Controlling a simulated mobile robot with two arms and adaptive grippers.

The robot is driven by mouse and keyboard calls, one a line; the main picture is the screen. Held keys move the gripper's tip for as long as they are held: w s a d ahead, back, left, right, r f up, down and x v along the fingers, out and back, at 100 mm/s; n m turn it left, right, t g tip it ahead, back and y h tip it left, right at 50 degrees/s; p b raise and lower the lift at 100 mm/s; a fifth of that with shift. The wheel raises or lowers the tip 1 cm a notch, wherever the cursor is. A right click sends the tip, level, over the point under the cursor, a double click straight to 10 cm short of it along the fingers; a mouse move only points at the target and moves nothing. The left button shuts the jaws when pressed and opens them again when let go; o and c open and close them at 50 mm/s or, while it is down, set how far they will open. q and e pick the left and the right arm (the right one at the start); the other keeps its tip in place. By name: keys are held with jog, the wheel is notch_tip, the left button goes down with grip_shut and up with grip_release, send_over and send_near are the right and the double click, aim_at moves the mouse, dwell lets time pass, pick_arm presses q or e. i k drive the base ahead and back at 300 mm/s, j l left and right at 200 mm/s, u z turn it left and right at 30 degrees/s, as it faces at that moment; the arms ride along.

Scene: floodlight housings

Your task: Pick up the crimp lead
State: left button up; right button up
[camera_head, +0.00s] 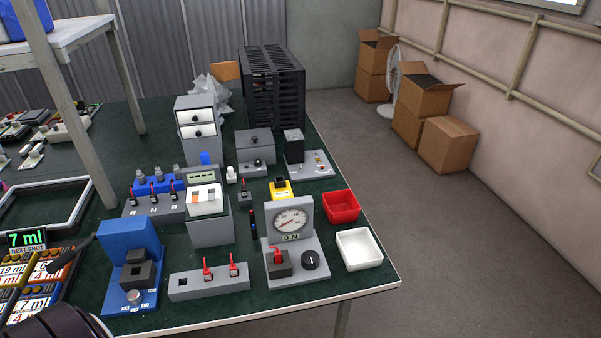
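Several small red-topped leads are in view, and I cannot tell which one is the crimp lead. Two red leads (234,268) stand upright in a long grey block (190,287) near the table's front edge. Another red lead (278,255) sits in a dark holder at the foot of a grey gauge stand (302,265) whose label reads 0 N. Three smaller red-and-black pieces (152,190) stand in a numbered grey rack (143,209) farther left. No gripper fingers of mine can be made out.
A blue stand (127,245) is left of the long block. A red bin (342,206) and a white bin (359,248) stand at the table's right edge. A tall black slotted rack (272,85) is at the back. A dark ribbed rounded part covers the bottom left corner.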

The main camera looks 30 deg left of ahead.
aim_at(278, 257)
jog(key=u, duration=1.15)
